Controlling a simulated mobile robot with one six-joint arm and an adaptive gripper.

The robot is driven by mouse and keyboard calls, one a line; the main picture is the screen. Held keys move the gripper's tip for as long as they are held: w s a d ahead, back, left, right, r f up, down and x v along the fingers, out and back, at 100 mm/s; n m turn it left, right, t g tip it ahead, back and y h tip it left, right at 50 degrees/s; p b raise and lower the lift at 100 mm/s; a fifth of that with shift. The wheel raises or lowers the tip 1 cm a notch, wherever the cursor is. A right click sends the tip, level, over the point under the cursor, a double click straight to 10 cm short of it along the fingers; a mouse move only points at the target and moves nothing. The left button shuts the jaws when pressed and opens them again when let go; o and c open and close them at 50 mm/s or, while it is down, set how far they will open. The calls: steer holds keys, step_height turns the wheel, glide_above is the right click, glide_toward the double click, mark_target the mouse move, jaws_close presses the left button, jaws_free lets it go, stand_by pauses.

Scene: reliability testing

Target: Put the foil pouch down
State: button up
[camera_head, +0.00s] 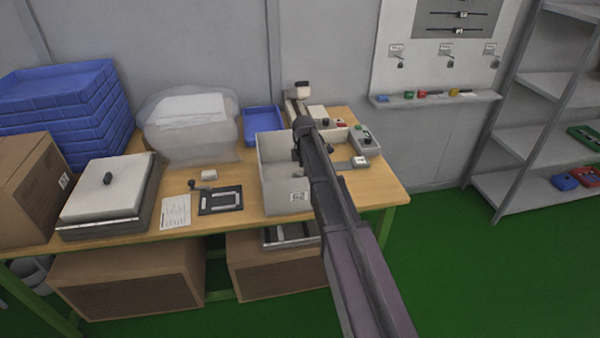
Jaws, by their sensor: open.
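My arm reaches up from the bottom right over the workbench (150,238). At its far end my gripper (298,156) points down at the grey bin (283,190) marked 62. The gripper shows only as a small dark shape at the bin's opening, and it is open. I cannot make out the foil pouch in this view. The bin's near wall and my arm hide much of the bin's inside.
A blue tray (262,124) stands behind the bin, with small devices (362,138) to its right. A black fixture (220,199), paper sheet (175,212) and lidded case (108,190) lie left. Stacked blue crates (62,110) and a clear bag (188,130) stand at the back.

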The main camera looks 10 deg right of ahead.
steer(key=shift+s+a, duration=0.15)
steer(key=shift+s, duration=0.15)
steer(key=shift+w+r+p, duration=0.3)
steer(key=shift+r+p, duration=0.5)
steer(key=shift+p, duration=0.45)
step_height(320, 180, up, 11)
steer(key=p, duration=1.1)
steer(key=shift+w, duration=0.1)
steer(key=s+a+m, duration=0.1)
steer(key=s+m, duration=1.7)
steer(key=s, duration=1.1)
